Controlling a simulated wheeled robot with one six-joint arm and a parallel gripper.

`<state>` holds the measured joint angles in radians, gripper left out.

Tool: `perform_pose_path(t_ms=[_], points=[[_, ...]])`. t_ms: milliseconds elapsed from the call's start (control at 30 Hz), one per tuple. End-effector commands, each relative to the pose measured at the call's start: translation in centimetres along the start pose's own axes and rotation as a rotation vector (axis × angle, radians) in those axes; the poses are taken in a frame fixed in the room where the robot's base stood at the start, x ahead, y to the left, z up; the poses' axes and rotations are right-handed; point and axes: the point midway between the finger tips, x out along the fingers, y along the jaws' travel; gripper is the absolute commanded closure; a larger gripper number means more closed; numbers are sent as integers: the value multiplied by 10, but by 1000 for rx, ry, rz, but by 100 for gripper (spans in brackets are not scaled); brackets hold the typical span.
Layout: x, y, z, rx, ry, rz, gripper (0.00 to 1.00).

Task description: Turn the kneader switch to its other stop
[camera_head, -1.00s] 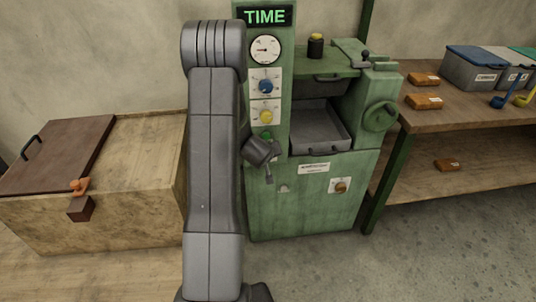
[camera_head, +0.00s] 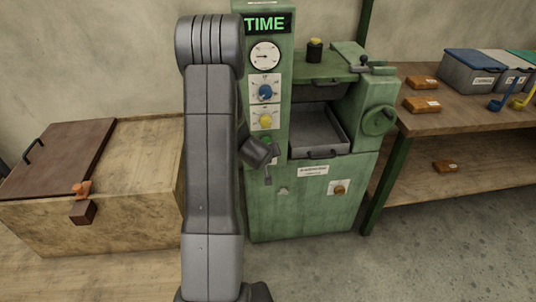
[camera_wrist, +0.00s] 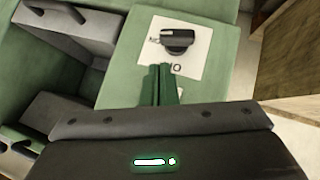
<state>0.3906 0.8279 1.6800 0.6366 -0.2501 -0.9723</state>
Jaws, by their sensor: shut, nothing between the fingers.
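The green machine (camera_head: 310,215) stands in the middle of the head view. In the wrist view a black turning knob (camera_wrist: 178,40) sits on a white plate (camera_wrist: 200,55) with dark lettering, too partial to read, on green sheet metal. My gripper (camera_wrist: 160,70) is shut and empty, its narrow fingers pointing toward the plate, just below the knob in the picture. I cannot tell whether they touch it. In the head view my gripper (camera_head: 268,180) is small and dark in front of the machine's left part, close to a small pale plate (camera_head: 283,190).
The machine's panel has a blue knob (camera_head: 265,92), a yellow knob (camera_head: 265,121) and a dial (camera_head: 265,56). A brown knob (camera_head: 340,187) is lower right. A wooden box (camera_head: 100,215) stands left, a workbench (camera_head: 470,110) right. Floor at the front right is clear.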

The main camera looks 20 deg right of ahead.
Motion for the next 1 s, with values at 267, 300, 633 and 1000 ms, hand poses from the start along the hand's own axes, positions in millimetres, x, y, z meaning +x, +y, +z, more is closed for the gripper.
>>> perform_pose_path(t_ms=[267, 300, 633, 1000], points=[[-64, 1, -3, -2, 2, -1, 100], [-73, 1, -3, -2, 2, -1, 100], [-115, 0, -1, 0, 0, 0, 100], [-117, 0, 0, 0, 0, 0, 100]])
